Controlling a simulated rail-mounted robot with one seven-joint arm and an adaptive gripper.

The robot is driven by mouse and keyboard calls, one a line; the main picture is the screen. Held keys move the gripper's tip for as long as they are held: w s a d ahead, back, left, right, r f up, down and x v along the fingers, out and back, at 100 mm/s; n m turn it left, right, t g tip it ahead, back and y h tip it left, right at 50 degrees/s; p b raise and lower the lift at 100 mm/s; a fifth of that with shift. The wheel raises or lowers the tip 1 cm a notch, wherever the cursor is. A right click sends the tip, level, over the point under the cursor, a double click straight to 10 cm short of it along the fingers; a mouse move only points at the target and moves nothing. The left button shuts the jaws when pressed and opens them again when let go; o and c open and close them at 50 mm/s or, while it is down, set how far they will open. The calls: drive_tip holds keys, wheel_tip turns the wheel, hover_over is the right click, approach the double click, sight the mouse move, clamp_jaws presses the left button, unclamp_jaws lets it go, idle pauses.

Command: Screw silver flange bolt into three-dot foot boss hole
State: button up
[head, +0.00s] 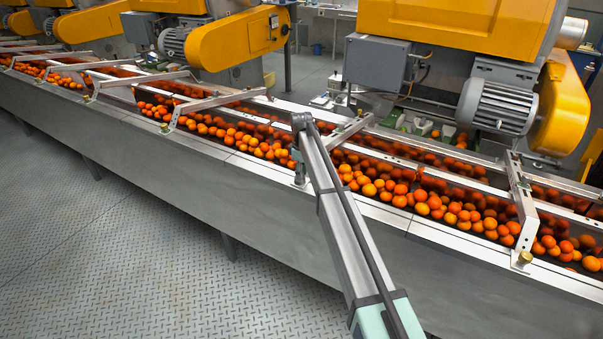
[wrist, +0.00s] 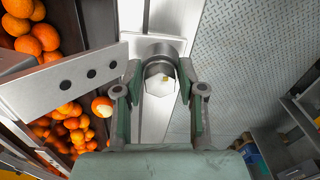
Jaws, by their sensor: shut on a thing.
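My gripper (wrist: 160,74) is shut on the silver flange bolt (wrist: 161,88), with one finger on each side of its bright hexagonal head. The three-dot bracket (wrist: 110,68), a metal arm with three dark dots, runs left from a pale foot plate (wrist: 152,44). The bolt is over or at this foot, in line with its boss. The head hides the hole and shank, so I cannot tell how deep the bolt sits. In the head view my gripper (head: 297,162) is low at the near conveyor rail, by the foot of the middle bracket (head: 345,131).
Oranges (head: 440,205) fill the conveyor trough beside the foot. The metal rail (head: 455,238) runs along its near edge. Another bracket (head: 521,205) crosses the trough at right. Yellow extractor machines (head: 450,25) stand behind. The patterned floor (head: 130,250) in front is clear.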

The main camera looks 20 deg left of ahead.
drive_tip(key=shift+s+f, duration=0.15)
drive_tip(key=shift+m, duration=1)
drive_tip(key=o, duration=0.6)
drive_tip(key=shift+o, duration=0.2)
drive_tip(key=shift+n, duration=0.9)
